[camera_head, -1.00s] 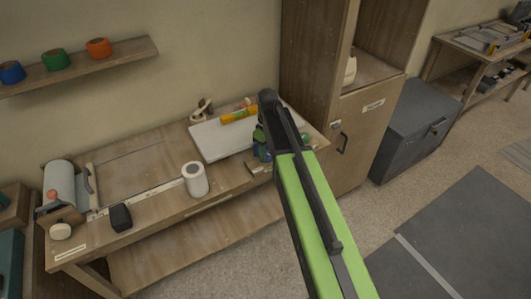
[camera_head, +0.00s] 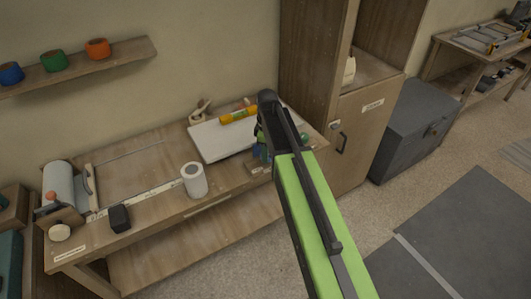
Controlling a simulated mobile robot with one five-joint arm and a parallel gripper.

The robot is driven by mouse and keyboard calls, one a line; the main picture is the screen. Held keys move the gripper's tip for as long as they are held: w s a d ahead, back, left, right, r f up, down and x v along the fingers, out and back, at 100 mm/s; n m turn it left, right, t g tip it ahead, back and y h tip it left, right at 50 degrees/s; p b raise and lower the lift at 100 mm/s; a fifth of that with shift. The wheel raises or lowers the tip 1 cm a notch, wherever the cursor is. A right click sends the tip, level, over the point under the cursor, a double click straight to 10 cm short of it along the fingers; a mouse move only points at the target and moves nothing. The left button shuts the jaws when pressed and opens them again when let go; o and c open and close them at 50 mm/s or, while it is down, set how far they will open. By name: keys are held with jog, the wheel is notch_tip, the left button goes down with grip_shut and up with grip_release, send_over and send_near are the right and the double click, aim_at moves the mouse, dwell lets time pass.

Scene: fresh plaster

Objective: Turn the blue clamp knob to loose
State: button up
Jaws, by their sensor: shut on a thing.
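My green and black arm reaches over the right end of the wooden bench (camera_head: 150,215). My gripper (camera_head: 261,138) is at the arm's far end, mostly hidden behind the dark arm link. A small part of the blue clamp knob (camera_head: 260,153) shows just below it, at the bench's right end. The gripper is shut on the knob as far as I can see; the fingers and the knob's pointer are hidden. A green round knob (camera_head: 304,138) shows to the right of the arm.
A white board (camera_head: 215,142) with a yellow-orange tool (camera_head: 238,115) lies behind the gripper. A tall wooden cabinet (camera_head: 315,60) stands close on the right. Open floor lies in front.

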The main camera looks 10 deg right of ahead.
jog(key=shift+s+a, duration=0.15)
jog(key=shift+a, duration=0.1)
jog(key=o, duration=1.4)
jog(key=shift+c, duration=0.2)
jog(key=shift+d+r+p, duration=0.1)
jog(key=shift+r+p, duration=0.35)
jog(key=shift+p, duration=0.05)
notch_tip(320, 180, up, 7)
jog(key=p, duration=0.7)
jog(key=shift+r, duration=0.15)
